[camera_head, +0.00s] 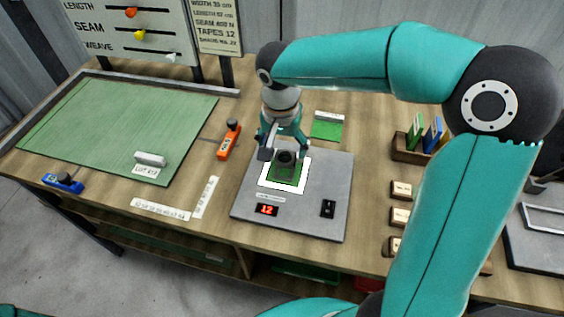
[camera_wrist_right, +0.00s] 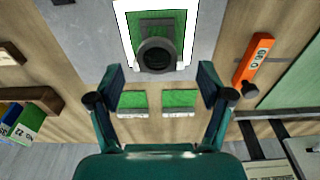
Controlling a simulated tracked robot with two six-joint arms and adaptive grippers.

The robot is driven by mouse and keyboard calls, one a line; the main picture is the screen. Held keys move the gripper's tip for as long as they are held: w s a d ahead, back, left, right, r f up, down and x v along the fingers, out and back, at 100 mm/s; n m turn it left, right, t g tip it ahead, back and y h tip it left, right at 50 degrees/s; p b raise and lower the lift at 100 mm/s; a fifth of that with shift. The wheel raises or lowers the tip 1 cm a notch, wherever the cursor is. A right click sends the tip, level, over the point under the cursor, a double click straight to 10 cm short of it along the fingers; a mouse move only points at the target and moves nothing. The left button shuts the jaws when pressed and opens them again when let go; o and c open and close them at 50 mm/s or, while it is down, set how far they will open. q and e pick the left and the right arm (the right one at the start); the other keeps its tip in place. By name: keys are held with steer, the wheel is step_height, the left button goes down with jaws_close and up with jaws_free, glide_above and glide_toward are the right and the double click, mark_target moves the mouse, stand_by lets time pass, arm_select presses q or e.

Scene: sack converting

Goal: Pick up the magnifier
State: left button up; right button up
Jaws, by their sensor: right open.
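The magnifier (camera_head: 286,157), a small dark stand with a round black lens, sits on a green swatch inside a white frame (camera_head: 271,187) on the grey plate. In the right wrist view the magnifier (camera_wrist_right: 157,56) is ahead of the fingers, near the top middle. My right gripper (camera_head: 284,150) is open above and around the magnifier in the head view, which it partly hides. In the right wrist view the gripper (camera_wrist_right: 161,80) has its fingers wide apart with nothing between them. I cannot tell whether a finger touches the magnifier. My left gripper is not in view.
The grey plate (camera_head: 245,196) carries a red display (camera_head: 267,210) and a black switch (camera_head: 328,208). An orange tool (camera_head: 229,140) lies to the left, a green mat (camera_head: 110,125) beyond it. Wooden stamps (camera_head: 400,190) and a card holder (camera_head: 410,151) stand to the right.

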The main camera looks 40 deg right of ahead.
mark_target(285, 157)
steer(key=f, duration=0.3)
steer(key=shift+d+f, duration=0.25)
steer(key=shift+f, duration=0.55)
steer(key=c, duration=1.4)
steer(key=shift+o, duration=0.2)
steer(key=shift+r, duration=0.15)
